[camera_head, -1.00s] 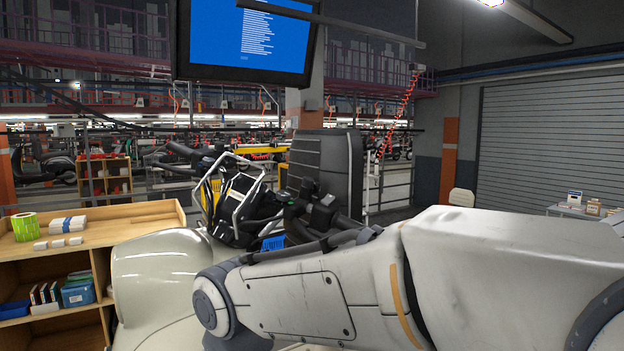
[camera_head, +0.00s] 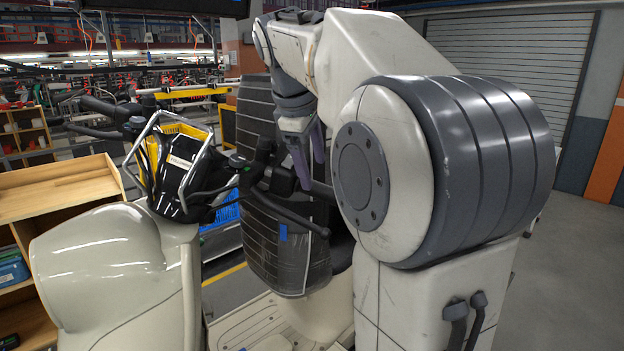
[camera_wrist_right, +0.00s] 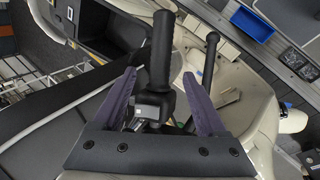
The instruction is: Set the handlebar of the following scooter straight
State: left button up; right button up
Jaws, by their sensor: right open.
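The scooter's dark handlebar (camera_head: 285,212) shows in the head view beside the large dark scooter panel, with one arm slanting down to the right. My right gripper (camera_head: 308,150) hangs above it, its purple fingers pointing down; the arm hides part of the scooter. In the right wrist view, a black handlebar grip (camera_wrist_right: 162,50) stands between the spread purple fingers of the open right gripper (camera_wrist_right: 160,76). I see no clear contact with either finger. My left gripper is not in view.
A glossy cream scooter body (camera_head: 105,265) with a metal-framed front rack (camera_head: 180,160) stands at left. A wooden shelf (camera_head: 60,190) is behind it. Grey floor (camera_head: 570,250) is clear at right. A blue bin (camera_wrist_right: 250,24) shows in the wrist view.

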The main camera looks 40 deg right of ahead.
aim_at(316, 186)
jog(key=x, duration=0.7)
jog(key=shift+f+p, duration=0.15)
jog(key=shift+p, duration=0.25)
grip_shut()
jog(key=shift+s+a+r+p, duration=0.2)
jog(key=shift+a+r+p, duration=0.15)
jog(key=shift+p, duration=0.1)
jog(key=shift+s+a+r+m+g+p, duration=0.3)
jog(key=shift+s+a+m+g+p, duration=0.2)
jog(key=shift+s+a, duration=0.3)
jog(key=shift+a+r, duration=0.1)
